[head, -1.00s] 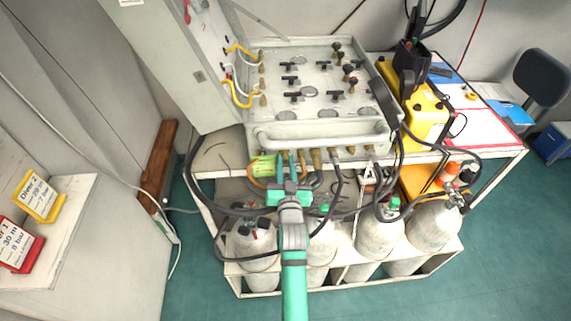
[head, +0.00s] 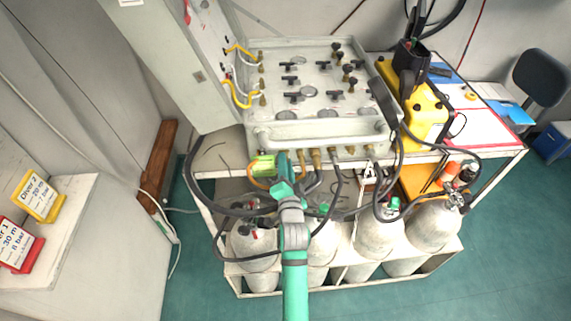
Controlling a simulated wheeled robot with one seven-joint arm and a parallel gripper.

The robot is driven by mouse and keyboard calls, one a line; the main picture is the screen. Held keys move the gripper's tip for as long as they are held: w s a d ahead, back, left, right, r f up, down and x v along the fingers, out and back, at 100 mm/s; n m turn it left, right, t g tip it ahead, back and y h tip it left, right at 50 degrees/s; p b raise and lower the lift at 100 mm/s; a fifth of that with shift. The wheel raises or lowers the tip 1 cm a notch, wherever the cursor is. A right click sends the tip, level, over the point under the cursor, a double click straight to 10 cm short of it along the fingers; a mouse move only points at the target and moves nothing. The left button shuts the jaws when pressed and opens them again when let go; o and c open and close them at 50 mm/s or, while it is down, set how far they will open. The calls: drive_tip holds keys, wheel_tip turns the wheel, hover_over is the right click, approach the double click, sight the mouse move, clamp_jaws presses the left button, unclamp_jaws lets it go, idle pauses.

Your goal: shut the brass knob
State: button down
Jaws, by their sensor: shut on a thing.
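My gripper (head: 283,158) is at the lower front face of the grey air panel (head: 318,130), left of its middle, in the head view. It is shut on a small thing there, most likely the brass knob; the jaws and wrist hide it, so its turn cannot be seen. Brass fittings (head: 316,157) stick out of the same face just right of my gripper. A yellow-green piece (head: 263,165) sits just left of it.
Black hoses (head: 337,185) hang from the front face around my wrist. Grey cylinders (head: 375,236) stand in the white rack below. The open panel door (head: 185,75) rises at the left. A yellow case (head: 418,115) stands at the right. The green floor at the lower right is clear.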

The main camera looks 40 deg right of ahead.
drive_tip(key=shift+d+m, duration=0.1)
drive_tip(key=shift+m, duration=0.4)
drive_tip(key=shift+w, duration=0.1)
drive_tip(key=c, duration=1.9)
unclamp_jaws()
drive_tip(key=shift+o, duration=0.2)
